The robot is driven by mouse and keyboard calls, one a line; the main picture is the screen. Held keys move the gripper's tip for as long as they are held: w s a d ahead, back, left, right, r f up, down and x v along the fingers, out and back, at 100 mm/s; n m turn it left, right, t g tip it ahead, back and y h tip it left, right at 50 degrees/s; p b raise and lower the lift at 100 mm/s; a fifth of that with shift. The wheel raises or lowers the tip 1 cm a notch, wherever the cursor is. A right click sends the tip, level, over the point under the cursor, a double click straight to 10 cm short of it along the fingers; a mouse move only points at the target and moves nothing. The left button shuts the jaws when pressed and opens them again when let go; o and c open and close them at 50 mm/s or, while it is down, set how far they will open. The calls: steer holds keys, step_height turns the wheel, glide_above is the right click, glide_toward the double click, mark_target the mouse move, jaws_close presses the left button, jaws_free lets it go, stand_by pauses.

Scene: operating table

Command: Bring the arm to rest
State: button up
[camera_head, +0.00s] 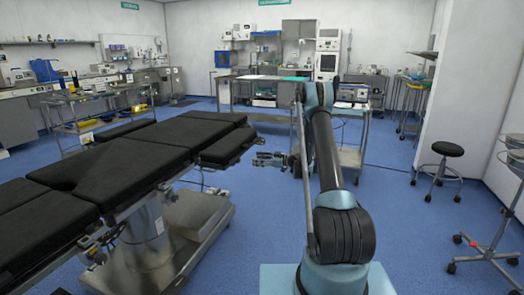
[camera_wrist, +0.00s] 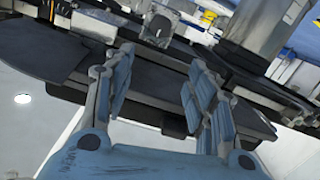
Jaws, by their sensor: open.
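My gripper (camera_head: 270,160) is beside the right end of the black-padded operating table (camera_head: 128,168), at about the height of its pads, with a small visible gap between them. The arm reaches forward from my base, up to a raised elbow and down again, and partly hides the wrist. In the wrist view my gripper (camera_wrist: 158,76) has its two blue-grey fingers spread apart with nothing between them. Dark padded surfaces show behind the fingers, tilted in the picture.
A steel trolley (camera_head: 100,118) with yellow items stands at the left. A bench with lab equipment and a light-topped table (camera_head: 257,78) are at the back. A black stool (camera_head: 447,150) and a wheeled stand (camera_head: 490,247) are at the right. Blue floor (camera_head: 400,225) is clear between.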

steer(key=s+d+r+m+g+h, duration=0.25)
steer(key=s+r+m+h, duration=0.25)
steer(key=s+r, duration=1.15)
steer(key=s+d+r+m+h, duration=0.2)
steer(key=s+d, duration=0.1)
steer(key=s, duration=0.6)
steer(key=s+d+r+m+h, duration=0.2)
steer(key=s+d, duration=0.1)
steer(key=s, duration=0.6)
steer(key=s+d+f+m+h, duration=0.2)
steer(key=s+d+f, duration=0.1)
steer(key=s, duration=0.6)
steer(key=s+d+f+m+h, duration=0.2)
steer(key=s+d, duration=0.3)
steer(key=s, duration=0.5)
steer(key=s+d+f+m+g+h, duration=0.1)
steer(key=s+d+f+m+h, duration=0.1)
steer(key=s, duration=0.7)
step_height(320, 180, down, 3)
steer(key=d+h, duration=0.1)
steer(key=d, duration=0.1)
steer(key=shift+s+d+m, duration=0.15)
steer(key=shift+d+m, duration=0.2)
steer(key=shift+m, duration=0.05)
steer(key=shift+w+f, duration=0.1)
steer(key=shift+w, duration=0.3)
